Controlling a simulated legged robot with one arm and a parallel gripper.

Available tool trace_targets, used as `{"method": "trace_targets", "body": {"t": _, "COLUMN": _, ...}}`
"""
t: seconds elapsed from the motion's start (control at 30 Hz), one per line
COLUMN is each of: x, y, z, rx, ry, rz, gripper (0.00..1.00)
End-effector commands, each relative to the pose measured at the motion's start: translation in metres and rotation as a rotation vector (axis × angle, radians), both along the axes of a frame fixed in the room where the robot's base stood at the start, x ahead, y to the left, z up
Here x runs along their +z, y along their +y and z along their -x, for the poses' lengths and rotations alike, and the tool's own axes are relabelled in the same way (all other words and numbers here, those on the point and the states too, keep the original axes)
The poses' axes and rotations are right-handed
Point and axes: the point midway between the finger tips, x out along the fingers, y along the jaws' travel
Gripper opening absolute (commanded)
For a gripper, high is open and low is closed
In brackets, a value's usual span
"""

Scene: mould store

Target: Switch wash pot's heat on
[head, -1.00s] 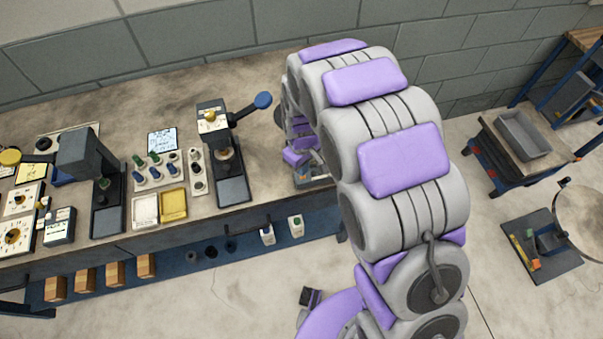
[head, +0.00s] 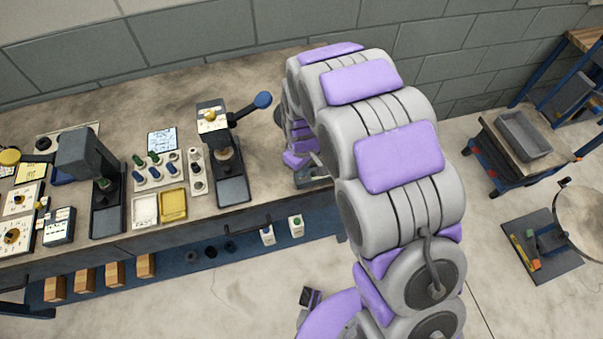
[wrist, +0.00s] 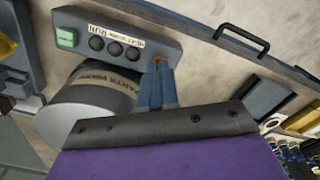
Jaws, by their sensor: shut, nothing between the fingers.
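In the wrist view, the wash pot (wrist: 90,98) is a round grey vessel with a partly readable label on its side. My gripper (wrist: 159,68) is shut and empty. Its blue-grey fingertips lie over the panel's right end, by a small orange-brown spot; I cannot tell whether they touch. In the head view my arm hides most of the pot and panel.
The workbench (head: 270,90) carries two dark presses, the nearer one (head: 230,165) with a blue-knobbed lever, just left of my arm. A bench drawer handle (wrist: 245,43) shows in the wrist view. A wheeled cart (head: 510,140) stands right on open floor.

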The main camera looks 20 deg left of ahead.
Motion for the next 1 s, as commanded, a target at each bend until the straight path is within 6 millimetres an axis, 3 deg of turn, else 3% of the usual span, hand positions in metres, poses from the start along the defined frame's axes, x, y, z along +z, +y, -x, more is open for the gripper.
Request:
{"method": "trace_targets", "body": {"t": 0.37, "x": -0.001, "y": 0.0, "z": 0.0, "rx": 0.0, "ry": 0.0, "rz": 0.0, "gripper": 0.0}}
{"method": "trace_targets", "body": {"t": 1.0, "x": 0.043, "y": 0.0, "z": 0.0, "rx": 0.0, "ry": -0.002, "rz": -0.001, "gripper": 0.0}}
